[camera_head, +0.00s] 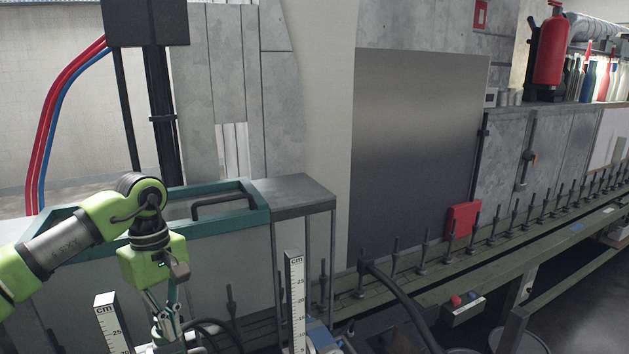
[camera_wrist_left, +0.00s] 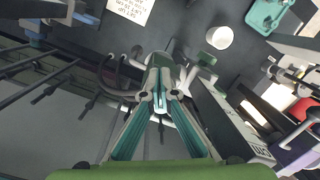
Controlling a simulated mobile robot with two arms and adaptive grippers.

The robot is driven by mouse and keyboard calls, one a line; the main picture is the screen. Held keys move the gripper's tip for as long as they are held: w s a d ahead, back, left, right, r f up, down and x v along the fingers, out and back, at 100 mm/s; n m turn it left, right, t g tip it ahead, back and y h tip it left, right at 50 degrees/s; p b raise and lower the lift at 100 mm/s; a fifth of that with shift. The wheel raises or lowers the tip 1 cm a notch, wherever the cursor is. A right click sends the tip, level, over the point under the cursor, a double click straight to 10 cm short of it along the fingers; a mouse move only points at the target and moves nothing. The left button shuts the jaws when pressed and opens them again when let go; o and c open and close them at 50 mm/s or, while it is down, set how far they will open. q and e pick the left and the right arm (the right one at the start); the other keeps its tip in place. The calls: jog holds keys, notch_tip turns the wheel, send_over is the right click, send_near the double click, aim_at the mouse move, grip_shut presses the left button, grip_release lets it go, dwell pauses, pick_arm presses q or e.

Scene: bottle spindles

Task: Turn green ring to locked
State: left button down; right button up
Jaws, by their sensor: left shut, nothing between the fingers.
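My left gripper (camera_head: 170,328) points down at the lower left of the head view, beside a white ruler marked cm. In the left wrist view its two teal-lined fingers (camera_wrist_left: 160,102) come together at the tips, shut with nothing seen between them. A dull green part (camera_wrist_left: 161,61) shows just beyond the fingertips in the wrist view; it may be the green ring, but its shape and setting are unclear. I cannot tell whether the fingers touch it. In the head view the ring cannot be made out. My right gripper is not in view.
Two upright rulers (camera_head: 294,290) flank the left gripper area. A conveyor with several upright spindles (camera_head: 420,262) runs back to the right. A teal-rimmed cabinet (camera_head: 262,210) stands behind my arm. In the wrist view a white cup (camera_wrist_left: 219,38) and dark hoses lie nearby.

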pick_arm(q)
jog(key=shift+s+a+f, duration=0.25)
jog(key=shift+s+a, duration=0.05)
jog(key=shift+s+d+r, duration=0.1)
jog(key=shift+s+d, duration=0.1)
notch_tip(320, 180, up, 6)
jog(key=p, duration=0.4)
jog(key=shift+w, duration=0.3)
